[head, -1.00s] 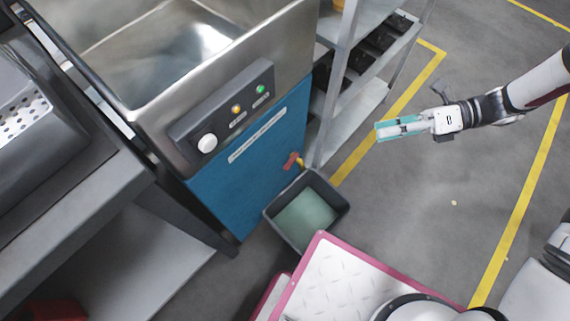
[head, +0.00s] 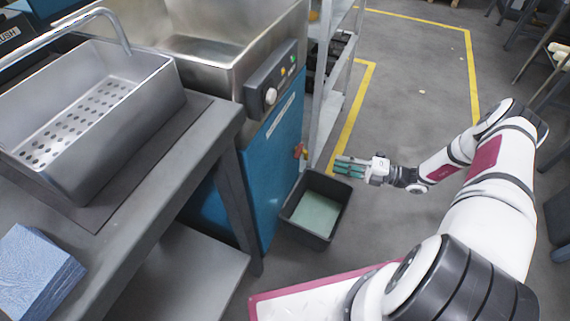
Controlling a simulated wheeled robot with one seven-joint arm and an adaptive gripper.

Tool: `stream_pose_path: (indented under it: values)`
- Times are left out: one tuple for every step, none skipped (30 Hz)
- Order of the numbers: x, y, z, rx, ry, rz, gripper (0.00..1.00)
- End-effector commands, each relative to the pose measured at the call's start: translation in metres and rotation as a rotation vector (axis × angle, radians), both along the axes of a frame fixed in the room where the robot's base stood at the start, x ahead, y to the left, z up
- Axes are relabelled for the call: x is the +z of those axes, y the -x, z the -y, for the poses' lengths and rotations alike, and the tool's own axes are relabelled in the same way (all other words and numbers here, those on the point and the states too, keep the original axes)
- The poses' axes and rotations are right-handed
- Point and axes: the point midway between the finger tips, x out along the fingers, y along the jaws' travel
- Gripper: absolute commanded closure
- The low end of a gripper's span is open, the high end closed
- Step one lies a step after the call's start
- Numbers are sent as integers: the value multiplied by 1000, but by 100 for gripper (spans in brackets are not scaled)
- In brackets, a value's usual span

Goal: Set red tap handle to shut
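The red tap handle (head: 298,150) is small and sits low on the right part of the blue cabinet front (head: 270,150), above a dark bin. Its exact angle is too small to tell. My gripper (head: 340,166) is to the right of the tap handle and apart from it, pointing left toward it, over the right rim of the bin. Two teal-padded fingers show with a gap between them, and nothing is seen held.
The dark bin (head: 337,236) with greenish liquid stands on the floor below the tap. A metal shelf rack (head: 328,108) is just behind the tap. A grey bench (head: 215,150) with a perforated steel basket (head: 150,98) fills the left.

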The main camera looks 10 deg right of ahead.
Motion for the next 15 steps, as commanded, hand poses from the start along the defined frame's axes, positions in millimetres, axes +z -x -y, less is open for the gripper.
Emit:
stream_pose_path:
  values:
    - [0, -2, -5, 2, -1, 0, 74]
    - [0, -4, -8, 2, 0, 0, 74]
    - [0, -7, -13, 3, 0, 1, 74]
    - [0, -9, -18, 4, -1, 2, 74]
    - [0, -11, -23, 5, 0, 1, 74]
    - [0, -15, -30, 6, 0, 1, 74]
    - [0, -18, -35, 6, -1, 2, 74]
    - [0, -21, -40, 5, 0, 1, 74]
    - [0, -24, -47, 6, 0, 1, 74]
    - [0, -27, -53, 7, -1, 0, 74]
    - [-1, -30, -58, 6, 0, 1, 74]
    - [0, -34, -65, 6, 0, 1, 74]
    - [0, -37, -70, 6, 0, 2, 74]
    - [0, -39, -75, 6, 1, 2, 74]
    - [-1, -43, -81, 6, 1, 2, 74]
